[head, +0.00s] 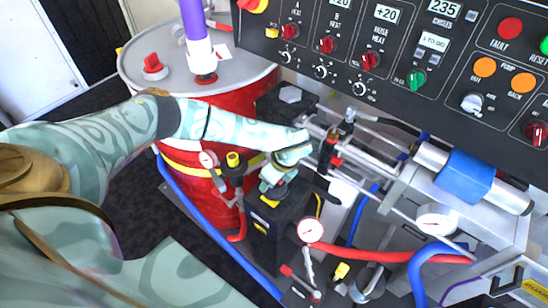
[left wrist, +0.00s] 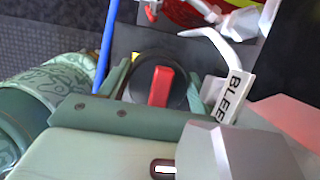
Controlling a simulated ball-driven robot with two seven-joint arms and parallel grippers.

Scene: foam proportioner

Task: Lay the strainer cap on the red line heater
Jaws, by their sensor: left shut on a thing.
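My left gripper (head: 278,180) reaches down over a black box-shaped unit (head: 280,225) in the head view. In the left wrist view, its fingers (left wrist: 160,88) are closed around a round black piece with a red bar (left wrist: 159,86) across it. I cannot tell whether this is a knob or the strainer cap. A grey hexagonal cap-like piece (head: 290,94) sits on top of another dark box (head: 269,108) behind, beside the red drum. Which box is the red line heater is unclear. My right gripper is out of view.
A red drum (head: 235,95) with a grey lid stands behind my left arm. A control panel (head: 420,60) overhangs the right side. A gauge (head: 311,230), a red hose (head: 390,256) and a blue hose (head: 215,235) crowd the base. A "BLEE…" tag (left wrist: 234,92) is close to the fingers.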

